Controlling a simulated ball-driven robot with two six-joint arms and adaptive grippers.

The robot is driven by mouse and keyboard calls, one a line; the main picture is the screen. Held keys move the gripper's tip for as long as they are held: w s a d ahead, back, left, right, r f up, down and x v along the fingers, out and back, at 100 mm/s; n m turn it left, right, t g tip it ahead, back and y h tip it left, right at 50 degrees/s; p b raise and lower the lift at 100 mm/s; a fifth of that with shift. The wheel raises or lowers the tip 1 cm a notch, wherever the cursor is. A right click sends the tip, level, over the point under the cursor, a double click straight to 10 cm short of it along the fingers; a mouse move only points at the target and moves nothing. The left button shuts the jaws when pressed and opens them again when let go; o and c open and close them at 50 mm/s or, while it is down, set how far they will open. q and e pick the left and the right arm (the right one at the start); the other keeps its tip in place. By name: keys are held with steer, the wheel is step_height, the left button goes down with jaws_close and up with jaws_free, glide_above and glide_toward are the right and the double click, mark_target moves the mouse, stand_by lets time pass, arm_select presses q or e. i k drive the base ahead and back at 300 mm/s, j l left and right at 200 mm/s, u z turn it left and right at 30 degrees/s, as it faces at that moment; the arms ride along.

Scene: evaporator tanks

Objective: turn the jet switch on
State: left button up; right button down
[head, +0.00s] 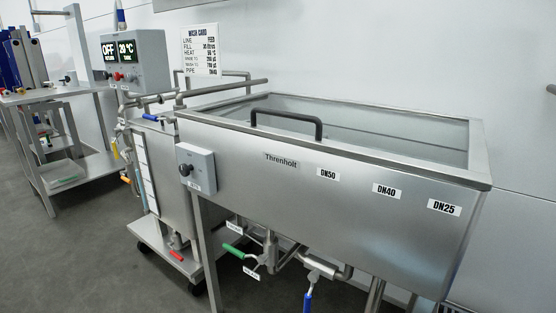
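A small grey switch box (203,168) with a black rotary knob (185,170) is fixed to the front left end of the steel tank (300,215) marked Threnholt. A small label under the knob is too small to read, so I cannot tell for sure that this is the jet switch. The knob's pointer position cannot be made out. A grey control panel (137,62) behind it shows OFF and 20 °C, with a red button and small knobs below. Neither of my grippers is in view.
The tank has a clear lid with a black handle (286,122). Green (233,251) and blue (308,300) valve levers hang under it. A wheeled pipe unit (160,180) stands left of it, and a steel table (55,110) farther left. Grey floor (80,260) is open at front left.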

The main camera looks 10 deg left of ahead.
mark_target(184, 169)
steer(key=i+j, duration=0.1)
steer(key=j, duration=0.6)
steer(key=i+j+z, duration=0.1)
steer(key=j, duration=0.6)
steer(key=i+j, duration=0.1)
steer(key=j, duration=0.55)
steer(key=i+j+z, duration=0.1)
steer(key=j, duration=0.6)
